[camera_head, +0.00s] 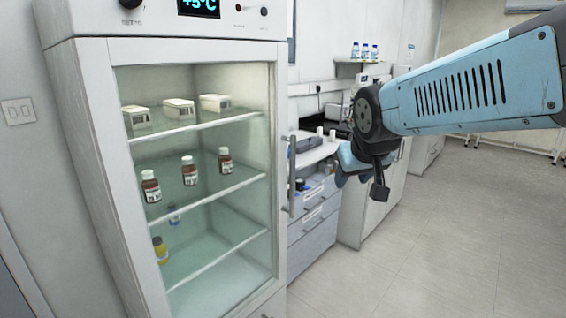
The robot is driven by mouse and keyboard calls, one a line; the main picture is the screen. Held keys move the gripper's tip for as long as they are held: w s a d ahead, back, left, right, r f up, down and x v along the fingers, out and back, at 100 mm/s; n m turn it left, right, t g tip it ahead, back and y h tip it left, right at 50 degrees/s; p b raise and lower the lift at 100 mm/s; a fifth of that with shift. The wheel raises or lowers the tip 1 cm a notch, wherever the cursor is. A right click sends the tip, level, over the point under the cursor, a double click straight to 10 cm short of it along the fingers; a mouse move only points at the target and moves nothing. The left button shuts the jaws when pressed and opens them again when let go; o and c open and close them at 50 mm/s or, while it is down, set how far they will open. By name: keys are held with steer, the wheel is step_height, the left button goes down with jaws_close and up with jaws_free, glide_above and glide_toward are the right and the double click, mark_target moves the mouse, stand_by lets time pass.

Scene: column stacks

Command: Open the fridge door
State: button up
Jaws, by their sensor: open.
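The fridge (83,102) stands at the left, upright and white, with a glass door and a lit "+5°C" display on top. Its door (276,120) looks shut. The vertical metal handle (291,175) is on the door's right edge. Behind the glass are white boxes on the top shelf and brown bottles on the middle shelf. A yellow-labelled bottle stands lower down. My gripper (362,180) is open and empty, to the right of the handle and apart from it. My blue arm reaches in from the right and partly hides the gripper.
A counter (318,151) with grey drawers (313,220) stands beyond the fridge. Several small bottles sit on a wall shelf (358,62) at the back. White cabinets are behind my gripper. The floor (420,250) at the right is clear.

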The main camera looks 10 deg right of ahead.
steer(key=w+d+f+n+t, duration=0.1)
steer(key=w+d+f+t, duration=0.1)
steer(key=w, duration=0.7)
steer(key=w+d+f+n+t, duration=0.1)
steer(key=w+d+t, duration=0.1)
steer(key=w, duration=0.7)
steer(key=w+a+f+n+t+y, duration=0.1)
steer(key=w+f+n+t+y, duration=0.3)
steer(key=w+f+y, duration=0.55)
steer(key=w+a+m+t, duration=0.1)
steer(key=w+a, duration=0.4)
steer(key=w, duration=0.7)
steer(key=shift+w+a, duration=0.25)
steer(key=shift+a, duration=0.15)
steer(key=shift+r+h, duration=0.1)
steer(key=shift+h, duration=0.15)
steer(key=shift+c, duration=0.2)
jaws_close()
